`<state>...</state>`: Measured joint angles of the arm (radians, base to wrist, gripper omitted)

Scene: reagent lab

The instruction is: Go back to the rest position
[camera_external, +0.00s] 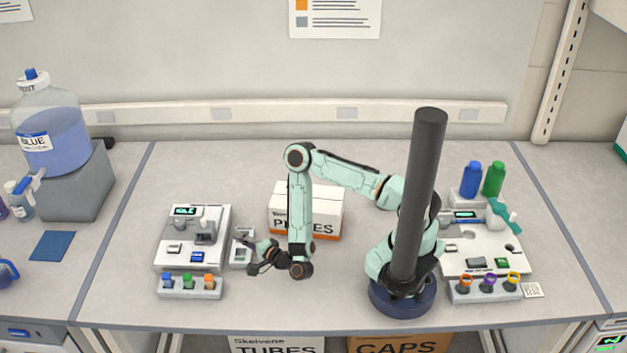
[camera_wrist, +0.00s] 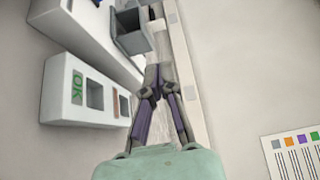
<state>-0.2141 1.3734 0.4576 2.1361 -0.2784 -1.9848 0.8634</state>
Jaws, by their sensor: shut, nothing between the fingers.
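My gripper (camera_external: 255,258) is at the middle left of the bench in the external view, just right of the left-hand white device (camera_external: 170,255). It points left and sits low, in front of a small white block (camera_external: 241,250). In the wrist view my gripper (camera_wrist: 154,92) has its fingertips together with nothing between them. My arm reaches left from its base and bends down to the gripper. Whether the gripper touches the small block cannot be told.
A rack with coloured caps (camera_external: 190,292) stands before the left device. A white box (camera_external: 328,218) stands behind my arm. Another white device (camera_external: 487,255) and capped rack (camera_external: 485,292) stand right of my base. The bench front between the left rack and my base is clear.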

